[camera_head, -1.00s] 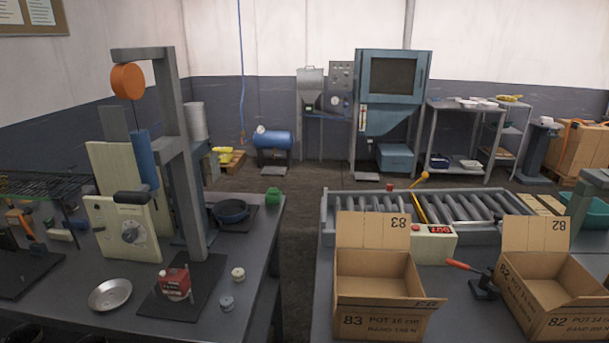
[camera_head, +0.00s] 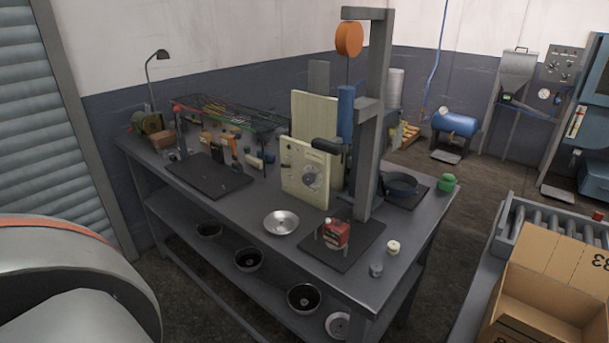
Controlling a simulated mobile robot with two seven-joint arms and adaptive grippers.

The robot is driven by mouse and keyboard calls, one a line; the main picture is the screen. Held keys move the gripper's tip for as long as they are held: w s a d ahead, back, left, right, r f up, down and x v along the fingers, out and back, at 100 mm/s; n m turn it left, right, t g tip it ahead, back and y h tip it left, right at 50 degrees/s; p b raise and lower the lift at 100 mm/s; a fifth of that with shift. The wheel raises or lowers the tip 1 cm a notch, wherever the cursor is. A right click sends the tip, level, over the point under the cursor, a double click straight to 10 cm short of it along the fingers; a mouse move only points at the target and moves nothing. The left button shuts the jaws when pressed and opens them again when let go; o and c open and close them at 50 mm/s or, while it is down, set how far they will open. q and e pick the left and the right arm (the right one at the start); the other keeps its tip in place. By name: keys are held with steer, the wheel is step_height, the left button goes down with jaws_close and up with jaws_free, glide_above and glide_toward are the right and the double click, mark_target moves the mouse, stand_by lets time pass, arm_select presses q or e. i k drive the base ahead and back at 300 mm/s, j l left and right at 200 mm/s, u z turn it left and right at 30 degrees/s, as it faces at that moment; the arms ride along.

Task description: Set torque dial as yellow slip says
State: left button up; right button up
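A cream control panel (camera_head: 291,163) stands on the workbench, slightly left of the picture's middle. A blue cylindrical tool (camera_head: 345,112) hangs beside the panel from an orange round balancer (camera_head: 349,38) on a grey post. A dark handle (camera_head: 327,146) sticks out at the panel's top right. I cannot make out a yellow slip with writing. Neither of my grippers is in view.
Pans lie on the lower shelf. A cardboard box (camera_head: 548,290) and rollers stand right, across an open floor gap.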

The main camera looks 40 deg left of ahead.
mark_target(308, 178)
steer(key=i+j+u, duration=0.1)
steer(key=j+u, duration=0.3)
steer(key=i+j+u, duration=0.15)
steer(key=j+u, duration=0.25)
steer(key=l, duration=0.1)
